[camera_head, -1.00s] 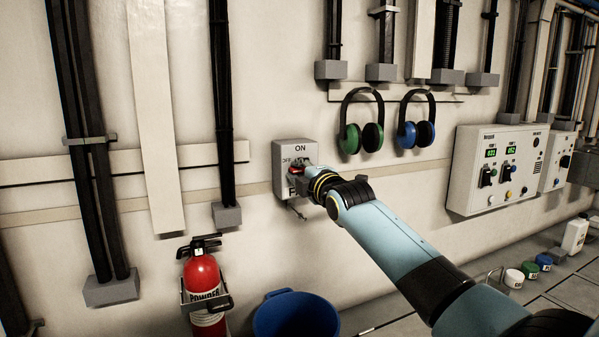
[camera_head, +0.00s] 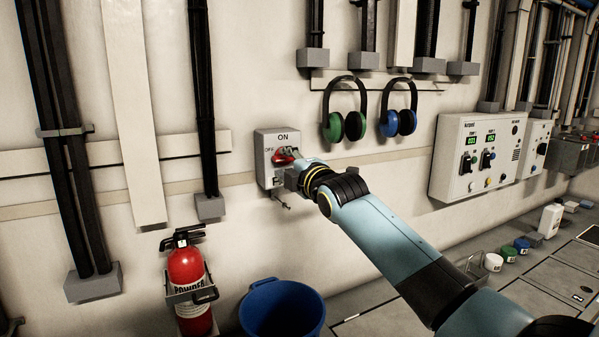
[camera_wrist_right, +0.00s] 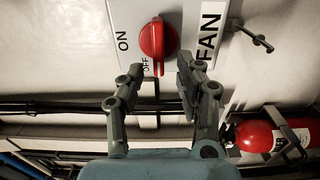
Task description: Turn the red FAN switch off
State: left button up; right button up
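The FAN switch is a grey box (camera_head: 264,163) on the wall with a red rotary knob (camera_head: 285,156). In the right wrist view the red knob (camera_wrist_right: 157,40) lies ahead of the fingers, its narrow end pointing down the picture beside the OFF lettering. ON is at the left and the FAN label (camera_wrist_right: 208,33) at the right there. My right gripper (camera_wrist_right: 159,72) is open and empty, fingertips apart and clear of the knob. In the head view my right gripper (camera_head: 290,178) sits just below and right of the knob, covering part of the box. My left gripper is not in view.
A red extinguisher (camera_head: 188,280) hangs at lower left, with a blue bucket (camera_head: 283,310) beside it. Green (camera_head: 334,126) and blue (camera_head: 389,122) earmuffs hang above right. A control panel (camera_head: 449,160) is further right. The wall around the switch is mostly bare.

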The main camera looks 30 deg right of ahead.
jog(key=s, duration=0.9)
jog(key=shift+a, duration=0.25)
jog(key=shift+s+f, duration=0.1)
